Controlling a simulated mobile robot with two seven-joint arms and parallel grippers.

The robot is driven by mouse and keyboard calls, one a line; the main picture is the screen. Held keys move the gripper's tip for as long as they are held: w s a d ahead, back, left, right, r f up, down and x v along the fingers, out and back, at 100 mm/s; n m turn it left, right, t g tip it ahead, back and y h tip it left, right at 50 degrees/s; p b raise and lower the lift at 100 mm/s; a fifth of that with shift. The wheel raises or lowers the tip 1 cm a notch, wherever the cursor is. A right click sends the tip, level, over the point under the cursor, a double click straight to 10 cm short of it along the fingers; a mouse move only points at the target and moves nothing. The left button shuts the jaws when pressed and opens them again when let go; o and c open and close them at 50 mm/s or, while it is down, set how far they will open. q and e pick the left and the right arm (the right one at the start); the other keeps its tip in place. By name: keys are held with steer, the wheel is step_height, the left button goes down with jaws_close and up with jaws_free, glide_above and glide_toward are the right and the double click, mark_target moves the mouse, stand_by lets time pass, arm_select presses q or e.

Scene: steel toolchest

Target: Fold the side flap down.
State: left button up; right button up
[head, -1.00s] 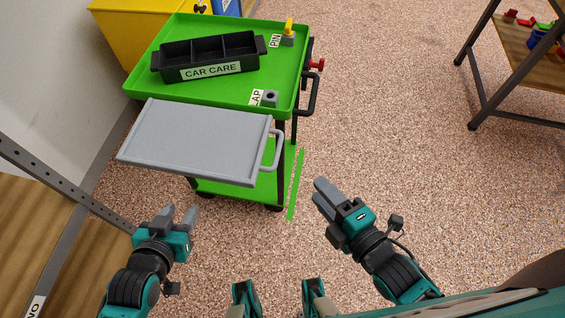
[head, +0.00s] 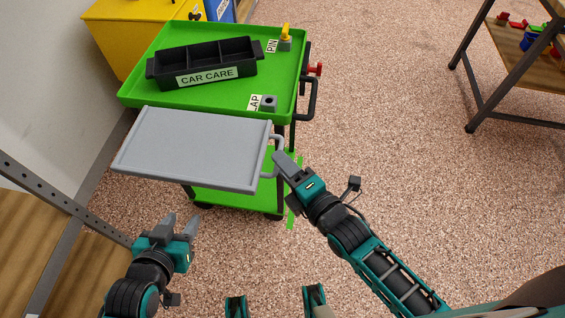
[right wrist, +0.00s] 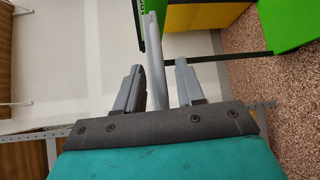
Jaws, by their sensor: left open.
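The grey side flap (head: 190,148) sticks out level from the near side of the green cart (head: 128,92). Its grey handle (head: 277,138) is on the flap's right edge. My right gripper (head: 284,165) is at that handle, overlapping part of it in the head view. In the right wrist view its two fingers (right wrist: 160,88) are apart, with a grey bar (right wrist: 153,60) showing between them; I cannot tell whether they touch it. My left gripper (head: 181,226) is open and empty, below and apart from the flap.
A black CAR CARE tray (head: 205,62) stands on the cart top. A steel upright (head: 70,205) stands at left.

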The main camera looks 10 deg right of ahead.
steer(key=shift+w+a+f, duration=0.1)
steer(key=shift+w+a, duration=0.15)
steer(key=shift+w, duration=0.3)
jaws_close()
